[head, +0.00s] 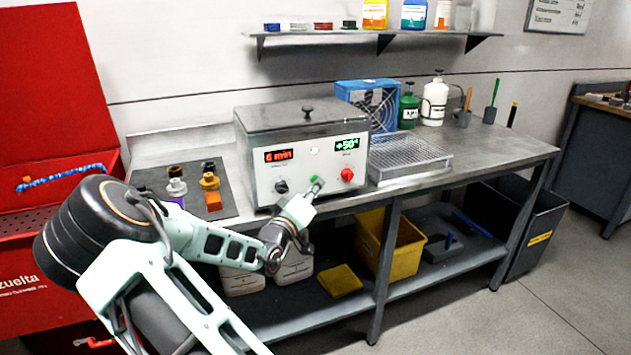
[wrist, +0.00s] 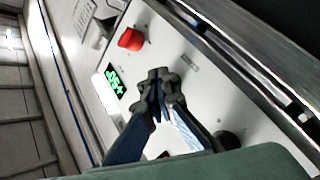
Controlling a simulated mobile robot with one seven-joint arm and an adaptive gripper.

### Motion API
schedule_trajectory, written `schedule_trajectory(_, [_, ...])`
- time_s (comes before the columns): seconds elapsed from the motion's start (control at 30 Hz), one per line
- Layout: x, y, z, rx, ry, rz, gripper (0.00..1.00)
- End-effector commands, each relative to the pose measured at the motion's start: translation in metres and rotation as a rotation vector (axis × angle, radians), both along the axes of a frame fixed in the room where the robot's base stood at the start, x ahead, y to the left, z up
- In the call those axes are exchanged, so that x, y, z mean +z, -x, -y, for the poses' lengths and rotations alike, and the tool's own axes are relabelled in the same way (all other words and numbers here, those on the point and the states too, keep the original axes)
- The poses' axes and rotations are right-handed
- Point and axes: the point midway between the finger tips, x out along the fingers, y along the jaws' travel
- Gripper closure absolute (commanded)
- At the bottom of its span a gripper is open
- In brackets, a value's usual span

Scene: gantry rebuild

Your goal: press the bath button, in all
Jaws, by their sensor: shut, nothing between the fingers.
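The bath (head: 304,155) is a steel box with a lid on the bench. My gripper (head: 316,186) is shut and empty in front of the panel, just below the button. In the wrist view, my fingertips (wrist: 160,80) point at the panel between the red knob (wrist: 131,39) and the black knob (wrist: 228,139). The button is not visible there; I cannot tell about contact.
A wire basket (head: 408,155) and a blue fan unit (head: 369,97) stand right of the bath. A dark mat (head: 150,180) with several small fittings lies left. A shelf (head: 300,32) hangs above. The bench's right end (head: 500,152) is mostly clear.

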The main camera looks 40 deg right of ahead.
Motion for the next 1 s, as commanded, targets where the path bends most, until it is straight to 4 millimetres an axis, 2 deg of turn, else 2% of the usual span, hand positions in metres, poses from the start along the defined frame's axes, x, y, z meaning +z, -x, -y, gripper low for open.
schedule_trajectory(0.23, [0.000, 0.012, -0.003, 0.001, 0.000, -0.001, 1.00])
schedule_trajectory(0.63, [0.000, 0.016, -0.004, 0.001, -0.001, 0.000, 1.00])
schedule_trajectory(1.0, [0.000, 0.051, -0.013, 0.000, -0.001, -0.002, 1.00])
